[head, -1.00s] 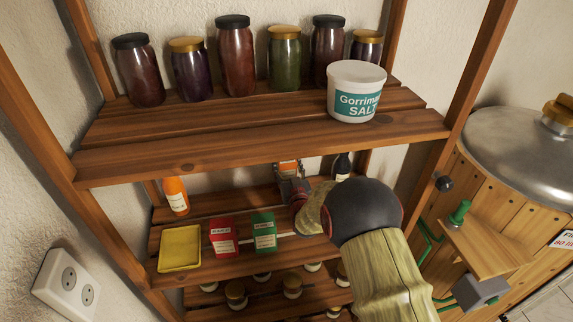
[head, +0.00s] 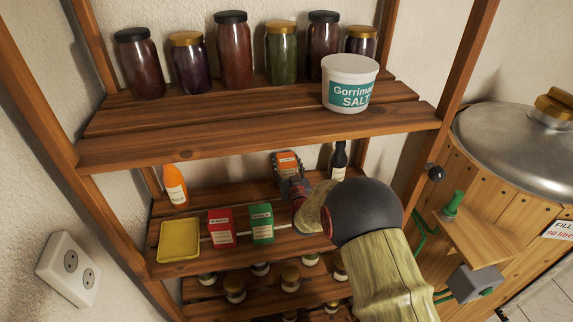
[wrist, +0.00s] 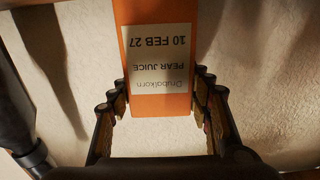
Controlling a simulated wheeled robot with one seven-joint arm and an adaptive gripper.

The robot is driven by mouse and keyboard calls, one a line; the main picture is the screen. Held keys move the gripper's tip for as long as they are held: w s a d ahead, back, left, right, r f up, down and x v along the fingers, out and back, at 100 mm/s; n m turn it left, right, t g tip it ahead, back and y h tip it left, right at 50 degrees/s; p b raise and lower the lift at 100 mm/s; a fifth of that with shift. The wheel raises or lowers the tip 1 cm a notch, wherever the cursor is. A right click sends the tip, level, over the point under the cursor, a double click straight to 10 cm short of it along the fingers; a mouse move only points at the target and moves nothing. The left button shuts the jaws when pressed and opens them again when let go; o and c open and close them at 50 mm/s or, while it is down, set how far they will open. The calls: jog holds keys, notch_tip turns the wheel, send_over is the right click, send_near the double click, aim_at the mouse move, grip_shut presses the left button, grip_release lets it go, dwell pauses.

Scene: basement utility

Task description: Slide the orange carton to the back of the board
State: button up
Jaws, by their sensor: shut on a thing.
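The orange carton (head: 287,160) is at the back of the middle shelf board (head: 235,195) in the head view, partly hidden by my gripper. In the wrist view the carton (wrist: 157,105) shows a pale label reading pear juice, upside down in the picture. My gripper (head: 290,178) reaches over the board from the right, and its fingers are shut on the carton's sides. In the wrist view my gripper (wrist: 160,102) has one finger on each side of the carton. The carton's base is hidden.
On the same board stand an orange bottle (head: 175,186), a yellow tray (head: 179,241), a red box (head: 221,228), a green box (head: 261,223) and a dark bottle (head: 339,160). The upper shelf (head: 250,135) hangs above, with jars and a salt tub (head: 349,84).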

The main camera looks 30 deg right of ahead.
jog(key=shift+r, duration=0.1)
jog(key=o, duration=1.7)
jog(key=shift+c, duration=0.2)
jog(key=v, duration=1.2)
